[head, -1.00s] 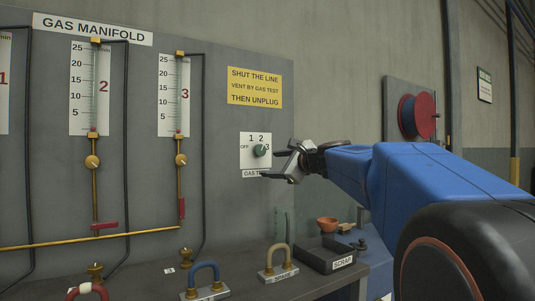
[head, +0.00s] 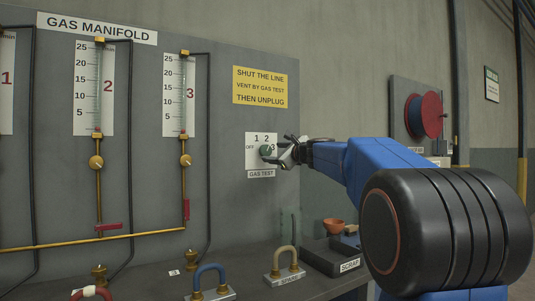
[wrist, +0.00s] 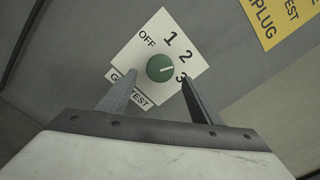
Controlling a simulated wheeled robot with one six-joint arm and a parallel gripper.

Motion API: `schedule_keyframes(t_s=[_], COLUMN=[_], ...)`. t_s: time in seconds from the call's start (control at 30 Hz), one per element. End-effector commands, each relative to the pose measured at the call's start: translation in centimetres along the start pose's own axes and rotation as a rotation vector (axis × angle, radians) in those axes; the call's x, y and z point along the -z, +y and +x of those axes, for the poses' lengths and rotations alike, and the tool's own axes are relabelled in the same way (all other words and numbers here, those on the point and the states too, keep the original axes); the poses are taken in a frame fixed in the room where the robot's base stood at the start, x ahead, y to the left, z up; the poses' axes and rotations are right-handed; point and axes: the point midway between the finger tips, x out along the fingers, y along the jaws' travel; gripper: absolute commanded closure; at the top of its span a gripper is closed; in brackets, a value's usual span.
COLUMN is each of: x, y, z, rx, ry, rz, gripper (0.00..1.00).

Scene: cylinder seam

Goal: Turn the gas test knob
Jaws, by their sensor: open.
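The gas test knob (head: 266,150) is a round green knob on a white plate (head: 251,139) marked OFF, 1, 2 and 3, above a GAS TEST label (head: 261,174). In the wrist view the knob (wrist: 160,68) shows whole, its white mark pointing toward the side of 2 and 3; which one exactly I cannot tell. My gripper (head: 281,151) is at the plate, just right of the knob in the head view. Its two open fingers (wrist: 158,80) lie either side of the knob in the wrist view, with gaps between; their depth against it is unclear.
A yellow sign (head: 260,87) hangs above the plate. Gauges 2 (head: 100,95) and 3 (head: 180,95) with brass valves are to the left. Below are a bench with padlock-like shackles (head: 285,262) and a black SCRAP tray (head: 325,255). A red hose reel (head: 425,115) is right.

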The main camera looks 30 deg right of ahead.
Motion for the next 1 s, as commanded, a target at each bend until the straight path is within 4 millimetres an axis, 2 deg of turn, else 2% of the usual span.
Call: schedule_keyframes(t_s=[0.1, 0.3, 0.5, 0.77, 0.8, 0.97, 1.0], x=[0.1, 0.0, 0.0, 0.0, 0.0, 0.0, 0.0], y=[0.1, 0.0, 0.0, 0.0, 0.0, 0.0, 0.0], z=[2.2, 4.7, 5.8, 5.9, 5.9, 5.9, 5.9], rx=[-0.002, -0.001, -0.001, 0.000, 0.000, 0.000, 0.000], ry=[0.000, -0.001, 0.000, 0.000, 0.000, 0.000, 0.000], rz=[0.000, 0.001, 0.000, 0.000, 0.000, 0.000, 0.000], gripper=[0.42, 0.42, 0.42, 0.42, 0.44, 0.82, 0.83])
